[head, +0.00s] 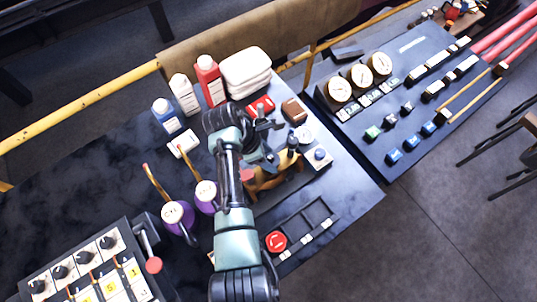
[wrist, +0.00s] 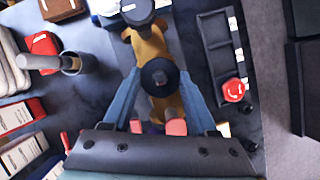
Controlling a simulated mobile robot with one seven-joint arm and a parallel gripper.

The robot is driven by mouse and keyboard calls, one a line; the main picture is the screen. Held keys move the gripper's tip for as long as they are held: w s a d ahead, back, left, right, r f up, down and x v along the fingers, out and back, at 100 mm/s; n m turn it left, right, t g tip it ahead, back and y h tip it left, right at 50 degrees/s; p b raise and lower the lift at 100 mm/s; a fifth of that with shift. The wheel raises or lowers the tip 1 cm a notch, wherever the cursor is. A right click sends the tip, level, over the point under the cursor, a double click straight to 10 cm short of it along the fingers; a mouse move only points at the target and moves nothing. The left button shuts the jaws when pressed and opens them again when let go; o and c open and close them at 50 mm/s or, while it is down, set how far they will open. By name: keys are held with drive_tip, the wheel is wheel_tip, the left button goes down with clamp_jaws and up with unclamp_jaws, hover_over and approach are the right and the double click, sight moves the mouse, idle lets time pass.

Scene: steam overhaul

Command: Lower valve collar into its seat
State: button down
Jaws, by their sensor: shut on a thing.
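A dark round piece, which I take to be the valve collar (wrist: 158,84), is between the blue fingers of my gripper (wrist: 159,74) in the wrist view. The gripper is shut on it. Directly behind it in that view is the brass valve body (wrist: 150,46), so the collar overlaps the brass; I cannot tell whether they touch. In the head view my gripper (head: 264,158) is over the brass body (head: 284,183), and my arm hides part of both. The seat is hidden beneath the collar and gripper.
A dark tray with compartments (wrist: 213,49) and a red button (head: 276,241) lie beside the valve. Bottles (head: 184,95), folded white cloths (head: 246,71) and purple oil cans (head: 176,216) stand around it. A gauge panel (head: 420,75) is to the right.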

drive_tip(key=shift+f, duration=0.25)
idle(0.4)
unclamp_jaws()
idle(0.4)
wheel_tip(320, 180, up, 6)
drive_tip(key=p, duration=0.6)
drive_tip(key=shift+f, duration=0.15)
drive_tip(key=shift+r, duration=2.6)
